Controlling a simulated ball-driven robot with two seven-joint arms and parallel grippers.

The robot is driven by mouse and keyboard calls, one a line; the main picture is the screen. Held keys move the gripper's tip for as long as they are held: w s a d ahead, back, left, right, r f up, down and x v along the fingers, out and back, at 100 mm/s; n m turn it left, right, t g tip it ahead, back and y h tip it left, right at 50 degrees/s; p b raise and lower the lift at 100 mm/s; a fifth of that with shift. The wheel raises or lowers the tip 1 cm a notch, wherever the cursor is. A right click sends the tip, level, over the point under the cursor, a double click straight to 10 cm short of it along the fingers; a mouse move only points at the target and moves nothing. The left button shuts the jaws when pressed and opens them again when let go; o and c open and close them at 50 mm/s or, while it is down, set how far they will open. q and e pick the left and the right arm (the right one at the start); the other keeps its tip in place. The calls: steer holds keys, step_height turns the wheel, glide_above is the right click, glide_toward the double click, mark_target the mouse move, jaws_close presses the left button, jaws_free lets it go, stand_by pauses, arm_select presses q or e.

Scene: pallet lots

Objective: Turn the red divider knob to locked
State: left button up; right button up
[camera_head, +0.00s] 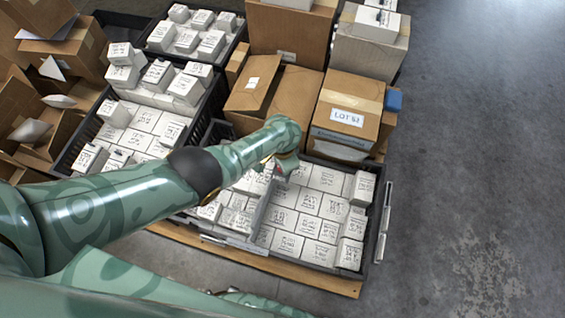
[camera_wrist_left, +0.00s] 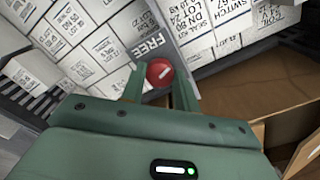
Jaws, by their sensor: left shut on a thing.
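The red divider knob (camera_wrist_left: 160,71) sits on top of the grey divider, beside the word FREE, in the left wrist view. A short white mark on its face lies at a slant. My left gripper (camera_wrist_left: 161,82) has its fingers on either side of the knob and is shut on it. In the head view my left gripper (camera_head: 283,166) reaches down over the crate and mostly hides the knob. The grey divider (camera_head: 258,212) runs between two groups of white boxes. The locked label cannot be seen. My right gripper is not in view.
The dark crate (camera_head: 372,232) holds several white labelled boxes and stands on a wooden pallet (camera_head: 330,284). Cardboard boxes (camera_head: 345,118) stand close behind it. More filled crates (camera_head: 205,115) are at the upper left. The concrete floor (camera_head: 470,190) at right is clear.

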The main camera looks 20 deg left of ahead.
arm_select(q)
steer(key=m, duration=0.3)
steer(key=shift+m, duration=0.4)
steer(key=m, duration=1.1)
steer(key=shift+m, duration=0.9)
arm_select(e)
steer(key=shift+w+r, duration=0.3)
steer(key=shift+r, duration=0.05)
arm_select(q)
steer(key=o, duration=1)
steer(key=shift+c, duration=0.2)
